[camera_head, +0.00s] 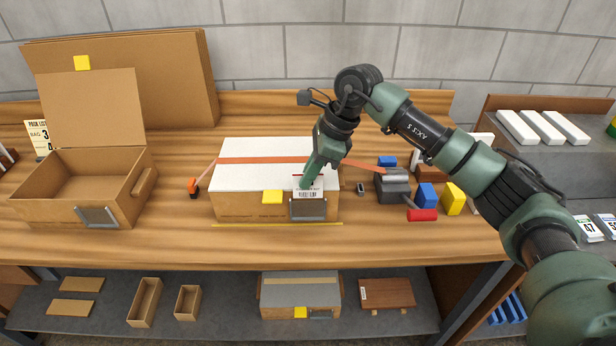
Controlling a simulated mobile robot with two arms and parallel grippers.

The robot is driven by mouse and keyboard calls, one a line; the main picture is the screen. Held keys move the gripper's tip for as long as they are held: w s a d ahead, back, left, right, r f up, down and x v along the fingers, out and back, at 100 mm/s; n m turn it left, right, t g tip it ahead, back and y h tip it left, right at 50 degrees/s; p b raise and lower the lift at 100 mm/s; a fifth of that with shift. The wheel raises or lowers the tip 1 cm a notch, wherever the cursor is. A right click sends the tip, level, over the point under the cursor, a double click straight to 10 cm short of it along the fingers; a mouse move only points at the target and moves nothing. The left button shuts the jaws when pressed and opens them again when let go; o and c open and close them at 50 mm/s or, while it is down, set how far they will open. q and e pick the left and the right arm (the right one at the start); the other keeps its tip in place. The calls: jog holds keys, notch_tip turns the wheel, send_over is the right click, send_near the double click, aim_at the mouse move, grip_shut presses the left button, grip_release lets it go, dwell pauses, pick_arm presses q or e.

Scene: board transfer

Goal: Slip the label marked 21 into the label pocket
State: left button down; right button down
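My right gripper (308,184) reaches down from the right at the front edge of a closed box with a white top (250,178). It appears shut on the upper edge of a small white label (308,193). The label has dark print, too small to read as a number. The grey, metal-framed label pocket (308,209) is on the box's front face, right of a yellow note. The label is at the pocket's upper edge; I cannot tell whether its lower edge is inside. My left gripper is not in view.
An open cardboard box (75,195) with its own pocket stands at left. An orange strap crosses the closed box. A grey tape tool (393,186), with a red handle, and blue and yellow blocks lie right of it. More labels (588,228) lie on the right shelf.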

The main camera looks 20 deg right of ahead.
jog(key=shift+r, duration=0.15)
jog(key=shift+f+b, duration=0.5)
jog(key=shift+f, duration=0.2)
dwell(0.6)
jog(key=c, duration=1.6)
grip_release()
jog(key=b+v, duration=0.1)
jog(key=v, duration=0.6)
jog(key=shift+d+r+b, duration=0.2)
jog(key=shift+r+b, duration=0.15)
jog(key=shift+b, duration=0.05)
